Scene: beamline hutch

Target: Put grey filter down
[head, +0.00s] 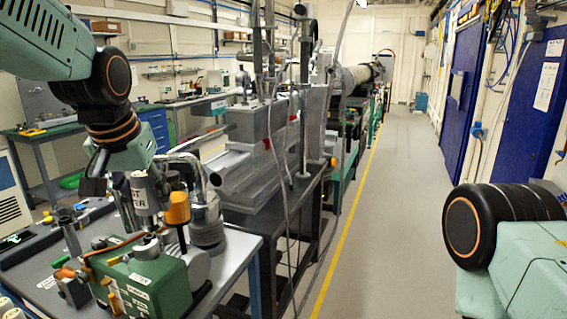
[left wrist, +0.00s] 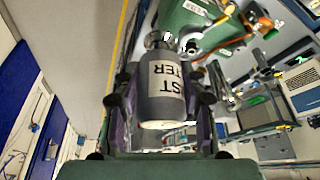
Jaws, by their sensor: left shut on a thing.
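The grey filter (head: 146,193) is a small grey cylinder with a pale label, of which I can read only part. My left gripper (head: 138,183) is shut on it, and the filter stands roughly upright over the workbench, behind the green box. In the left wrist view, the grey filter (left wrist: 165,92) sits between the two dark fingers of my left gripper (left wrist: 163,108), its narrow metal neck pointing away from the palm. I cannot tell whether its lower end touches anything. My right gripper is out of view.
The green box (head: 143,283) with orange-handled fittings stands on the grey workbench (head: 232,247). A silver canister with a hose (head: 207,222) stands close right of the filter. Small tools and parts crowd the bench's left side. The aisle floor (head: 375,230) is clear.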

